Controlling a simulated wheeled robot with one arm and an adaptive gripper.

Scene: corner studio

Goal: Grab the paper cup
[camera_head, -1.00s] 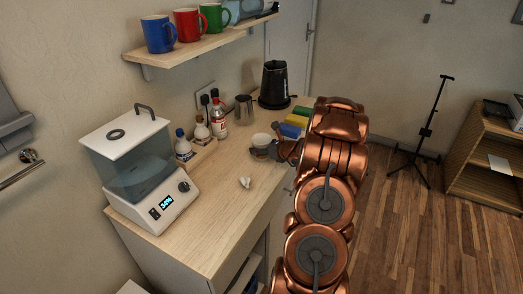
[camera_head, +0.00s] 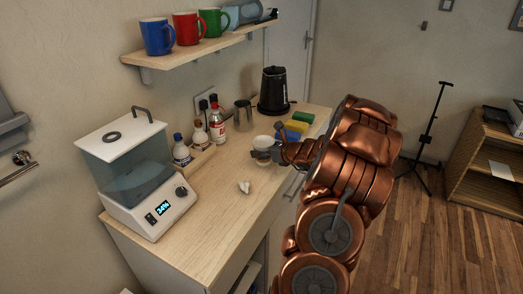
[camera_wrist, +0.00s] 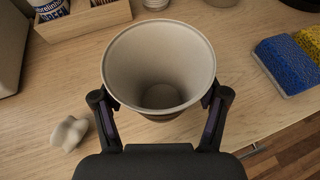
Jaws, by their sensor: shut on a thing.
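The paper cup (camera_wrist: 160,60) is pale and open-topped, and it stands upright between the two fingers of my gripper (camera_wrist: 160,115) in the wrist view. My gripper is shut on it, with one finger against each side. In the head view the cup (camera_head: 263,142) shows as a small white rim at the end of my copper arm, over the wooden counter. I cannot tell whether the cup's base touches the counter.
A crumpled white piece (camera_head: 244,187) lies on the counter (camera_head: 215,215). Bottles (camera_head: 217,128) stand in a wooden tray at the back, with a metal pitcher (camera_head: 243,116) and black kettle (camera_head: 273,92) beyond. Sponges (camera_head: 290,131) lie close right. A glass-sided appliance (camera_head: 135,170) stands left.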

